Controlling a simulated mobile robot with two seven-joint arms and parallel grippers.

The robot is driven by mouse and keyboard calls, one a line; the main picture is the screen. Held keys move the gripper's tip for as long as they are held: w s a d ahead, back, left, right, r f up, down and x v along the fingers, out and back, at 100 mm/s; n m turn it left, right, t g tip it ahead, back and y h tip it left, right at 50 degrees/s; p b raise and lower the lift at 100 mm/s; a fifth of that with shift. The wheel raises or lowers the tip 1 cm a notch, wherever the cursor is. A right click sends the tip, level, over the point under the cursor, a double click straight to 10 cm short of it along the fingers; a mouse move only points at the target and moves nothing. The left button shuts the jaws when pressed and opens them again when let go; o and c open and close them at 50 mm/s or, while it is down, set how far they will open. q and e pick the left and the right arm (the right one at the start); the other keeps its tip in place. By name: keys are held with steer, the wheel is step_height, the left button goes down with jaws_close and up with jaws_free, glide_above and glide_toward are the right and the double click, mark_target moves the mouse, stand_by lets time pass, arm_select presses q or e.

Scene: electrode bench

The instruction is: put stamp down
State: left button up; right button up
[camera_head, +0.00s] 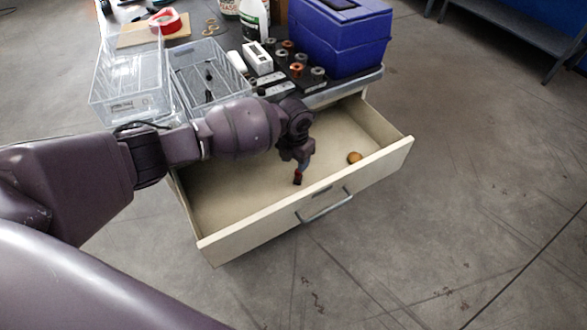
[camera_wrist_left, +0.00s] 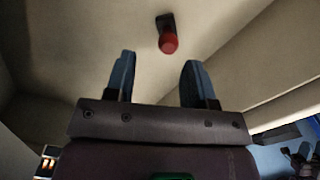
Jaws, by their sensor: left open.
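The stamp (camera_head: 297,178), with a red handle and a dark end, is in the open drawer (camera_head: 225,208), by its floor. In the left wrist view the stamp (camera_wrist_left: 168,38) is beyond the fingertips, with its red end toward me and clear of both fingers. My left gripper (camera_head: 301,163) reaches down into the drawer just above the stamp. In the left wrist view its two blue fingers (camera_wrist_left: 157,68) are apart with nothing between them. My right gripper is not in view.
A small orange-brown round thing (camera_head: 355,158) lies at the drawer's right side. The drawer front has a metal handle (camera_head: 325,206). On the bench above are clear bins (camera_head: 130,85), a blue box (camera_head: 340,40) and several small cylinders. Much of the drawer floor is bare.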

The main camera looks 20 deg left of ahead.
arm_select(q)
step_height(320, 180, up, 6)
steer(key=p, duration=0.1)
stand_by(0.7)
